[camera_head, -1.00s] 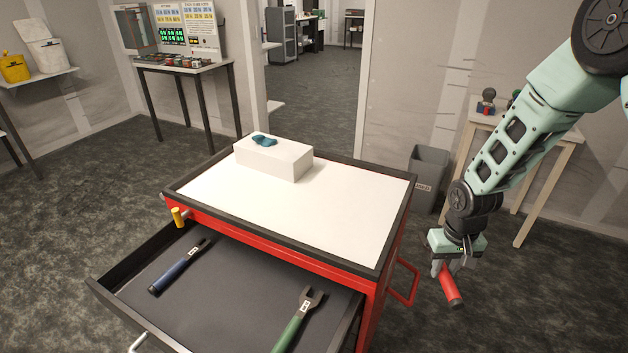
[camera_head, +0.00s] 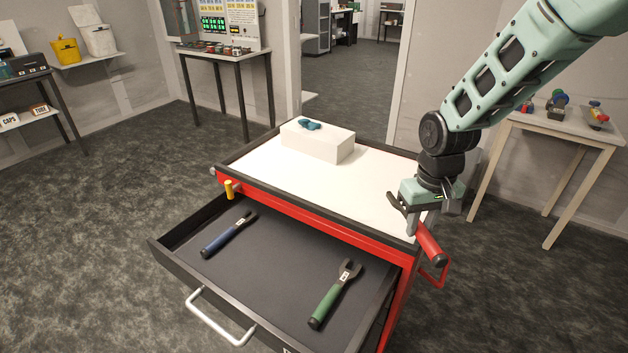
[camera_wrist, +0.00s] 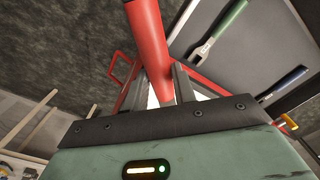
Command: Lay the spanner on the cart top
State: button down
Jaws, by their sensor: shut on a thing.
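My gripper (camera_head: 421,215) is shut on a red-handled spanner (camera_head: 430,244), over the right front corner of the cart. The red handle slants down to the right past the cart's edge; a dark jaw end shows at the gripper's left. In the wrist view the red handle (camera_wrist: 149,40) rises from between the fingers (camera_wrist: 168,85). The white cart top (camera_head: 375,191) has a dark raised rim and lies just behind and left of the gripper. I cannot tell whether the spanner touches the cart.
A white block (camera_head: 317,142) with a teal item (camera_head: 309,125) stands at the back of the cart top. The open drawer (camera_head: 283,275) holds a blue-handled spanner (camera_head: 228,235) and a green-handled spanner (camera_head: 334,294). A red side handle (camera_head: 436,271) juts out below my gripper. The middle of the top is clear.

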aim_at(367, 186)
jog(key=i+u, duration=0.1)
jog(key=i, duration=0.85)
